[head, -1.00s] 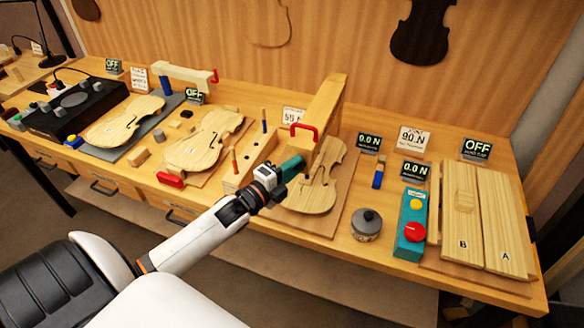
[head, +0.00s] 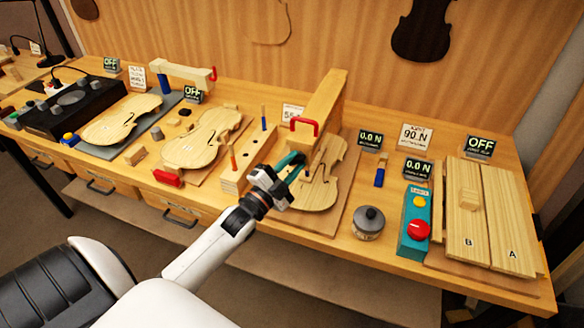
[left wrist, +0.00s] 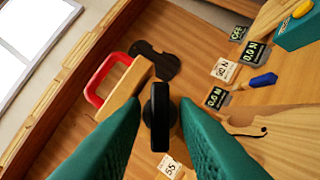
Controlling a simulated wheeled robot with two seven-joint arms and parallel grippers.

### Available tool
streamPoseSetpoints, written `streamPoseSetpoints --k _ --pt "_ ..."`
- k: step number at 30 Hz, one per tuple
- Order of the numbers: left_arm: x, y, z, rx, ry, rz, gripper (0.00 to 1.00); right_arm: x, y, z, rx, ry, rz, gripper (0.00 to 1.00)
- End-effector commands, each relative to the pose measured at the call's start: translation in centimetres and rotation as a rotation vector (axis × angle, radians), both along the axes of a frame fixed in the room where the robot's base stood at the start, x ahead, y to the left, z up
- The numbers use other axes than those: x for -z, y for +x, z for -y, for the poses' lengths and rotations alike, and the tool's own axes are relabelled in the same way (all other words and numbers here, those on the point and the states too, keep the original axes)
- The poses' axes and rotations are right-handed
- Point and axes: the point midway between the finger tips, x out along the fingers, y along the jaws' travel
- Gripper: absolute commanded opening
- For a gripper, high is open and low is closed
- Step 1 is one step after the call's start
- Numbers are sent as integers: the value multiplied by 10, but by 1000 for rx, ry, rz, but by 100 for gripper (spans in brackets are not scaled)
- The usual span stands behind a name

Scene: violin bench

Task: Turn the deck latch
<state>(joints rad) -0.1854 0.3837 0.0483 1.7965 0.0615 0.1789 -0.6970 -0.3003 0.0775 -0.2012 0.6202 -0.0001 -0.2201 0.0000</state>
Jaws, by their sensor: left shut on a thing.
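In the head view my left gripper (head: 294,161) is at the left edge of the violin plate (head: 322,180), below a wooden beam (head: 320,105). In the left wrist view a black bar-shaped piece (left wrist: 160,117), which looks like the deck latch, stands between the two green fingers. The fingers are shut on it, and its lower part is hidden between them. In the head view the latch is hidden by the gripper. My right gripper is in neither view.
A red handle (head: 303,126) sits on the beam. A block with upright tools (head: 245,167) stands just left of my gripper. A grey round pot (head: 368,223) and a teal control box (head: 413,237) stand to the right. Violin plates lie further left.

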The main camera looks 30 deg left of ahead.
Motion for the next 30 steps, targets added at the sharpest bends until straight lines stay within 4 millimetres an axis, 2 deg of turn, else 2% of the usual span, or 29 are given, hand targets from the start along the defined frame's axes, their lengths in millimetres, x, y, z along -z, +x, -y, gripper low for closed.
streamPoseSetpoints --k 12,30 --pt "4 0 2 -2 -392 92 4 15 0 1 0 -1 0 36" --pt "3 1 5 -1 -862 204 4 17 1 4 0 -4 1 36"
